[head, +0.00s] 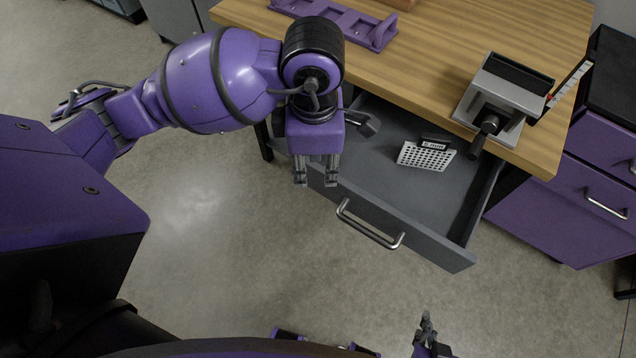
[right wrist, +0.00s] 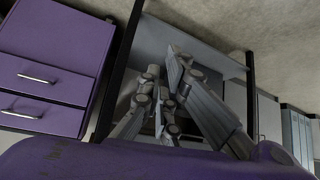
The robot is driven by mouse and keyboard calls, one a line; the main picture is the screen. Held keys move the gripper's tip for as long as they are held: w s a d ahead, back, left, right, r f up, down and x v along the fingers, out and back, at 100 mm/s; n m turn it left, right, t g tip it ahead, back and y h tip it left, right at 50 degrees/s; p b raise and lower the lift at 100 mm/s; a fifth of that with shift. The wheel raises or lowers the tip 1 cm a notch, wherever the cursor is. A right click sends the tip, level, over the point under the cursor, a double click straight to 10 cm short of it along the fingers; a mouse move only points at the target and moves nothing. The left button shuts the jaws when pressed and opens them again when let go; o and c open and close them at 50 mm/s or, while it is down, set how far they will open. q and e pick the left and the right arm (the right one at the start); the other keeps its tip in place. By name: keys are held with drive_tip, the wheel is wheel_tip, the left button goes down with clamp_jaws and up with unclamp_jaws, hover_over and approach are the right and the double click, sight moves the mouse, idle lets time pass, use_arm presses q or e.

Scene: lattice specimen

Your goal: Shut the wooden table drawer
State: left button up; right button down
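The wooden table (head: 450,50) has a grey drawer (head: 375,170) pulled well out, with a bar handle (head: 370,226) on its front panel. The drawer holds a white perforated block (head: 425,156) with a small dark labelled piece beside it. My left gripper (head: 316,178) points down at the drawer front's left end, left of the handle. Its two fingers are apart with nothing between them; whether they touch the panel is unclear. My right gripper (head: 427,328) is below the drawer in the head view, mostly cut off. Its fingers overlap in the right wrist view (right wrist: 180,80), so their opening is unclear.
On the table stand a grey vise-like device (head: 503,98) at the front right edge and a purple rack (head: 340,22) at the back. A purple cabinet (head: 580,200) with drawers stands to the right. The floor (head: 230,260) before the drawer is clear.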

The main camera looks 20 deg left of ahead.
drive_tip(key=w+a+n+y, duration=0.1)
drive_tip(key=w+a+n, duration=0.25)
drive_tip(key=a, duration=0.35)
drive_tip(key=w+a+r+n+t+y, duration=0.1)
drive_tip(key=w+a+n, duration=0.25)
drive_tip(key=a, duration=0.35)
drive_tip(key=w+a+n+y, duration=0.1)
drive_tip(key=w+a+n, duration=0.25)
drive_tip(key=a, duration=0.35)
drive_tip(key=s+a+r+n+t+y, duration=0.2)
drive_tip(key=a+r+n+t+y, duration=0.1)
drive_tip(key=a+r+n, duration=0.3)
drive_tip(key=s+a+r+n+t+y, duration=0.3)
drive_tip(key=a+r+n, duration=0.2)
drive_tip(key=a+n, duration=0.3)
drive_tip(key=w+a, duration=0.3)
drive_tip(key=w, duration=1)
drive_tip(key=shift+a+f+m, duration=0.25)
drive_tip(key=shift+a+m, duration=0.1)
drive_tip(key=shift+m, duration=0.1)
